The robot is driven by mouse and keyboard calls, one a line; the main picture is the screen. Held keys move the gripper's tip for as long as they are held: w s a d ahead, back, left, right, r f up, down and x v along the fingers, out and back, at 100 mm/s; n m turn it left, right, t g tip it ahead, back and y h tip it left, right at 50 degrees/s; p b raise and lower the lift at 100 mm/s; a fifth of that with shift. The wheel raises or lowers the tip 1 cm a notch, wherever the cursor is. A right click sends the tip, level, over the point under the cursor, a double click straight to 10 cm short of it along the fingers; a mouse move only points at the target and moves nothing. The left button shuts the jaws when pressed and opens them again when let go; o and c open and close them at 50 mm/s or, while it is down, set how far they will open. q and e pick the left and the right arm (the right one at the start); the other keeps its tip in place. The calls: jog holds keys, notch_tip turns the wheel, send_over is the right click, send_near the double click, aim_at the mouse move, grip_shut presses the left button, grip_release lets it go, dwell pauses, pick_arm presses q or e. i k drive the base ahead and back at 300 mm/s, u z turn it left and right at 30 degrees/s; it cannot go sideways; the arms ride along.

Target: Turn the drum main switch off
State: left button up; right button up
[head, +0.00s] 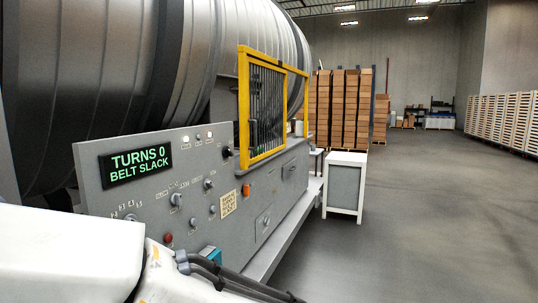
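The grey control panel (150,205) of the drum machine fills the lower left. Its display (135,164) reads "TURNS 0 BELT SLACK" in green. Dark rotary knobs (176,199) sit on the panel, with another knob (208,184) to their right. There is a red button (168,238) low on the panel and an orange part (246,189) at its right. I cannot tell which control is the main switch; the labels are too small to read. The ribbed metal drum (150,70) is above. A white arm part of mine covers the panel's lower left. Neither gripper is in view.
A yellow-framed guard (243,110) stands at the panel's far end. A white cabinet (345,185) stands on the floor beyond it. Stacked cardboard boxes (338,105) are behind, and pale crates (505,120) line the right wall. The floor (420,230) at right is clear.

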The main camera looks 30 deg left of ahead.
aim_at(226, 152)
jog(key=z, duration=0.25)
jog(key=i, duration=1.15)
jog(key=u, duration=0.45)
jog(key=i, duration=1.35)
jog(key=u, duration=0.8)
